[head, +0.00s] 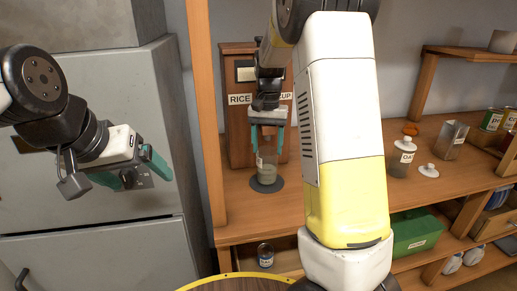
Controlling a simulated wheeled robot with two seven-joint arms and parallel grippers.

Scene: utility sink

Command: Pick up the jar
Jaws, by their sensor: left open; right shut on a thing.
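A small clear glass jar (267,172) with something greenish-grey in its lower part stands upright at a dark round mat (278,186) on the wooden counter. My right gripper (267,152) reaches down from above with its teal fingers shut on the jar's upper part. Whether the jar's base touches the mat is hard to tell. My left gripper (138,172) is open and empty, in front of the grey fridge at the left, well apart from the jar.
A wooden dispenser labelled RICE (241,130) stands right behind the jar. A can (265,255) and green box (415,232) sit below.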

